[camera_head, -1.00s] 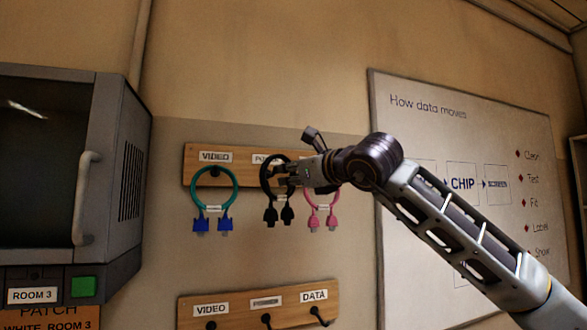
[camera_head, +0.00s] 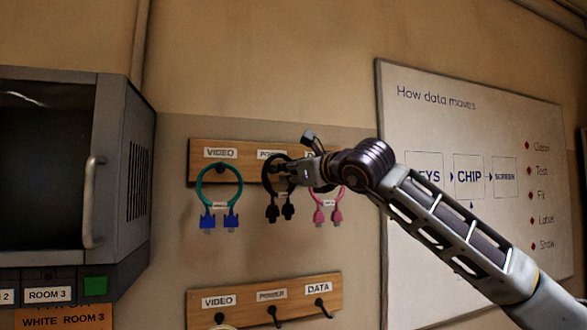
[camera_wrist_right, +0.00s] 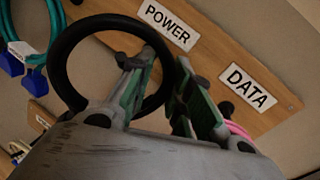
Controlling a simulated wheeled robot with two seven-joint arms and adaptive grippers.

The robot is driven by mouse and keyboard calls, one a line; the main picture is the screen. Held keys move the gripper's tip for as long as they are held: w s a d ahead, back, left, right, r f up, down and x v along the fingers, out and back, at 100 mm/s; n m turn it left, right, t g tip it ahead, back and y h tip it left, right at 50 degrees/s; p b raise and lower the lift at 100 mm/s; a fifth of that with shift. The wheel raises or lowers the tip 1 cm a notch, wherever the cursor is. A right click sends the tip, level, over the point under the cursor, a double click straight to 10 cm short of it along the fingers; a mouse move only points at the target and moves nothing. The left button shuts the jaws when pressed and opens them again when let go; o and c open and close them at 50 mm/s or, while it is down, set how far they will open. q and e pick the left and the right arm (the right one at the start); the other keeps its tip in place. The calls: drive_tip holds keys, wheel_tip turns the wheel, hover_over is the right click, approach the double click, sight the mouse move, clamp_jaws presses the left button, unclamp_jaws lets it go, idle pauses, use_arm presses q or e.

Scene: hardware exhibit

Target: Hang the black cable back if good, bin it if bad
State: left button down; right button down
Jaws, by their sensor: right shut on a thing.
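The black cable (camera_head: 267,182) is a loop with two black plugs hanging down. It is under the POWER label of the upper wooden rack (camera_head: 247,170), and its loop also shows in the right wrist view (camera_wrist_right: 62,65). My right gripper (camera_head: 285,171) is at the right side of the loop and shut on the black cable. Its fingers also show in the right wrist view (camera_wrist_right: 168,80), where the grip itself is partly hidden. I cannot tell whether the loop is still around its peg. My left gripper is not in view.
A teal cable (camera_head: 203,182) with blue plugs hangs left, a pink cable (camera_head: 319,216) right, close to my gripper. A lower rack (camera_head: 245,312) has hooks (camera_head: 273,313) under VIDEO, POWER and DATA. A grey cabinet (camera_head: 125,215) stands left; a whiteboard (camera_head: 450,130) is behind my arm.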

drive_tip(key=shift+w+a+f+b, duration=0.2)
drive_tip(key=shift+w+f+b, duration=0.1)
drive_tip(key=shift+f+b, duration=0.3)
drive_tip(key=shift+w+a+f+b, duration=0.15)
drive_tip(key=shift+w+f+b, duration=0.15)
drive_tip(key=shift+f+b, duration=0.3)
drive_tip(key=shift+a+f, duration=0.1)
drive_tip(key=shift+a, duration=0.1)
drive_tip(key=shift+r, duration=0.2)
